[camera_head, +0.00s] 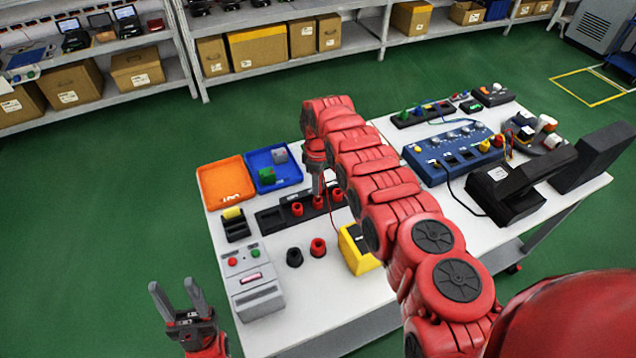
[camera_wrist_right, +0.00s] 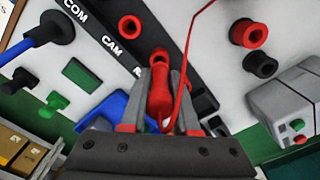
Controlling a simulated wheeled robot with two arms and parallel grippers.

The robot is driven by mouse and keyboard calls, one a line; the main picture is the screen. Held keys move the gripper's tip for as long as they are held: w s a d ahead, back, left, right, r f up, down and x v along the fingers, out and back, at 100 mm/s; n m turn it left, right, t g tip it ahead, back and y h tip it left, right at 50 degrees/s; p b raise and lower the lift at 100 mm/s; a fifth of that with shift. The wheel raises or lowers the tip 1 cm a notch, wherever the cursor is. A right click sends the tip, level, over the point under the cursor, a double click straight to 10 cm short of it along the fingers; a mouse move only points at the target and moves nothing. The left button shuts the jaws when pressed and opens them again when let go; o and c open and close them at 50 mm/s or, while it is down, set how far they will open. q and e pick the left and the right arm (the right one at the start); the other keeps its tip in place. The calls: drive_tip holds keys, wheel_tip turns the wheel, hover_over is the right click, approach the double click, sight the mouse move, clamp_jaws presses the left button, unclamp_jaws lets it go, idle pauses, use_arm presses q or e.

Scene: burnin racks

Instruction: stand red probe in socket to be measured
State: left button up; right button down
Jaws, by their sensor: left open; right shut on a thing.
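My right gripper (camera_head: 318,188) is shut on the red probe and holds it over the black labelled strip (camera_head: 272,220). The right wrist view shows the red probe (camera_wrist_right: 160,92) between the fingers, its thin red cable curving away. The strip also shows there (camera_wrist_right: 100,38), with the letters COM and CAM; a further label is partly hidden by the gripper. A red socket with a dark hole (camera_wrist_right: 130,26) sits on it. I cannot tell whether the probe's tip touches a socket. My left gripper (camera_head: 176,300) is open and empty, off the table's left side.
A red (camera_head: 318,247) and a black holder (camera_head: 294,257) stand near a yellow meter (camera_head: 358,250). A grey box with buttons (camera_head: 252,284) is at the front left. Orange (camera_head: 226,181) and blue trays (camera_head: 262,178) lie behind the strip. A blue console (camera_head: 452,153) stands to the right.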

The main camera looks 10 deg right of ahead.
drive_tip(key=shift+f+b, duration=1.75)
drive_tip(key=c, duration=0.6)
unclamp_jaws()
drive_tip(key=shift+r, duration=0.1)
wheel_tip(320, 180, up, 3)
drive_tip(key=shift+d+f+p, duration=0.1)
drive_tip(key=shift+p, duration=0.3)
wheel_tip(320, 180, up, 14)
drive_tip(key=b, duration=0.3)
drive_tip(key=shift+r+b, duration=0.25)
drive_tip(key=shift+b, duration=0.15)
